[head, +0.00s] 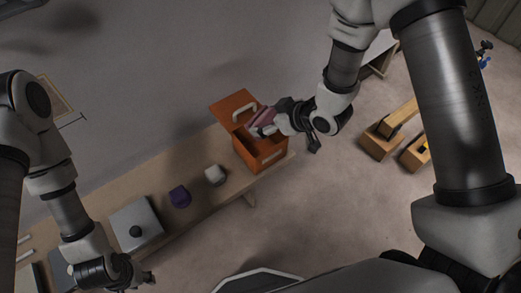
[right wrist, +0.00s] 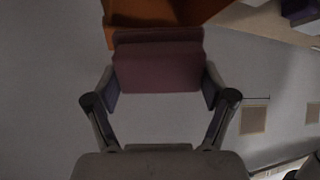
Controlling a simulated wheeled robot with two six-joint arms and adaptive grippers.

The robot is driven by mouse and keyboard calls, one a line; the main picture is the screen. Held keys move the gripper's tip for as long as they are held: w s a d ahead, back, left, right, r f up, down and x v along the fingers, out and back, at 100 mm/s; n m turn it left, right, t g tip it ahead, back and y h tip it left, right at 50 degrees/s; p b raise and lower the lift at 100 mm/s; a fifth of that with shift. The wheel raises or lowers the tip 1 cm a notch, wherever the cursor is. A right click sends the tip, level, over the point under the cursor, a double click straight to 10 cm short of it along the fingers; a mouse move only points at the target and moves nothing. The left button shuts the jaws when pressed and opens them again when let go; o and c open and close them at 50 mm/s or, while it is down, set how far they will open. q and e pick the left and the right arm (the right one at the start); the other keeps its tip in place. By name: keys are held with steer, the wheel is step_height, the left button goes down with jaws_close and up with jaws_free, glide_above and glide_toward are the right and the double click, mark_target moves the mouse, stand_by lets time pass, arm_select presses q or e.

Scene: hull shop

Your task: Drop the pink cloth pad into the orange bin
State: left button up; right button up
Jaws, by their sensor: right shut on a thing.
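The orange bin (head: 268,158) stands at the right end of the bench, with its orange lid (head: 232,104) raised at the back. The pink cloth pad (head: 262,115) is in my right gripper (head: 264,127), over the top of the bin. In the right wrist view the pad (right wrist: 158,66) spans between the two fingers of the gripper (right wrist: 159,85), and part of the orange bin (right wrist: 165,12) shows beyond it. The gripper hides part of the bin's opening. My left gripper (head: 146,278) is low at the left, near the bench's front edge; its fingers are too small to read.
On the bench (head: 105,195) are a white block (head: 215,174), a purple block (head: 180,196) and a grey plate with a dark knob (head: 136,224), all left of the bin. Wooden blocks (head: 381,143) stand on the floor at the right. Open floor lies in front of the bench.

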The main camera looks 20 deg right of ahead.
steer(key=shift+a, duration=0.1)
steer(key=o, duration=0.9)
steer(key=shift+f, duration=0.1)
steer(key=shift+s, duration=0.1)
steer(key=v, duration=0.7)
steer(key=shift+s, duration=0.1)
steer(key=shift+s, duration=0.1)
